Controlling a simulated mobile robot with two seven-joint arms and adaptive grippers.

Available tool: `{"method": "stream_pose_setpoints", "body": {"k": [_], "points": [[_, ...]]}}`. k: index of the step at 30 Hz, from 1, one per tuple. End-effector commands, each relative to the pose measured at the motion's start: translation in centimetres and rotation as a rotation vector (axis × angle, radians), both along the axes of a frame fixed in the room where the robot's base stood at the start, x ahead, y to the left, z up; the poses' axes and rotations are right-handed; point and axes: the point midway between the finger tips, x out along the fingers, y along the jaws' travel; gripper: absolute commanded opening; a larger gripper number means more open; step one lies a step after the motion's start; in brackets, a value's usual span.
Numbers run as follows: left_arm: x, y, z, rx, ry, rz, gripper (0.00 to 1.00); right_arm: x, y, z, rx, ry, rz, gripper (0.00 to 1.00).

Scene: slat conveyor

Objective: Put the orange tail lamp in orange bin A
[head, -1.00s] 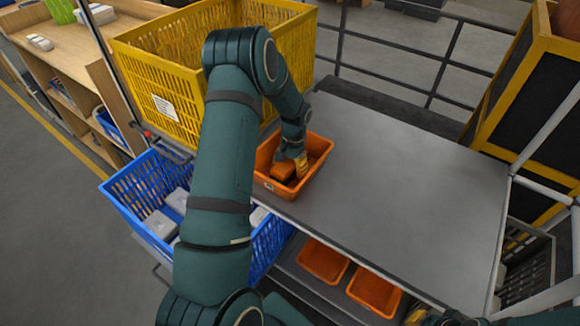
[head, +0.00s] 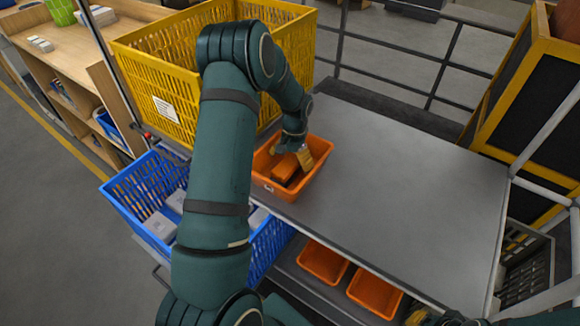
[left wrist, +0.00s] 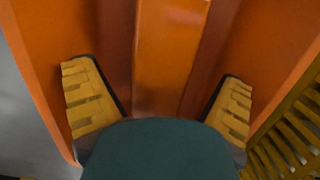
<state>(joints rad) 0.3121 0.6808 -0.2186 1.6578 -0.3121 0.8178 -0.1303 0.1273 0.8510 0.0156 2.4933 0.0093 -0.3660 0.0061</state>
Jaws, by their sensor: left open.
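The orange tail lamp (head: 285,168) lies inside the orange bin (head: 301,189) on the grey table top. In the left wrist view the lamp (left wrist: 168,55) lies ahead of the fingers, and the bin's walls (left wrist: 38,60) rise on both sides. My left gripper (head: 296,157) is inside the bin's opening, just above the lamp. Its yellow fingers (left wrist: 160,102) stand apart, one on each side of the lamp, with gaps between. No letter on the bin is readable.
A yellow crate (head: 170,103) stands behind my left arm. A blue crate (head: 128,195) with pale boxes is at the left. Two orange bins (head: 322,262) sit on a lower shelf. The grey table top (head: 400,180) right of the bin is clear.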

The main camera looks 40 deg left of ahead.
Motion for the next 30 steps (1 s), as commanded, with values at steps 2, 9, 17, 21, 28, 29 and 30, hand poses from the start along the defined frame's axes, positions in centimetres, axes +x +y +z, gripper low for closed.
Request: {"method": "stream_pose_setpoints", "body": {"k": [2,9,17,21,28,29,30], "points": [[0.4,0.0,2.0,0.002,-0.006,0.0,0.96,0.1,0.0,0.3,0.0,-0.002,-0.002,0.0],[1.1,0.1,6.6,0.0,-0.004,0.0,0.96,0.3,0.0,0.8,-0.002,-0.006,-0.004,0.0],[1.3,0.1,8.9,0.0,-0.001,0.001,0.96,0.3,-0.1,1.0,-0.002,-0.007,-0.006,0.0],[1.4,0.1,9.1,0.0,0.0,0.001,0.96,0.3,-0.1,1.0,-0.002,-0.008,-0.006,0.0],[1.4,0.1,9.1,0.0,0.0,0.0,0.96,0.3,-0.1,1.0,-0.002,-0.007,-0.006,0.0],[1.4,0.1,9.1,0.0,0.0,0.0,0.96,0.3,-0.1,1.0,-0.002,-0.007,-0.006,0.0],[1.4,0.1,9.1,0.0,0.0,0.0,0.96,0.3,-0.1,1.0,-0.002,-0.007,-0.006,0.0]]}}
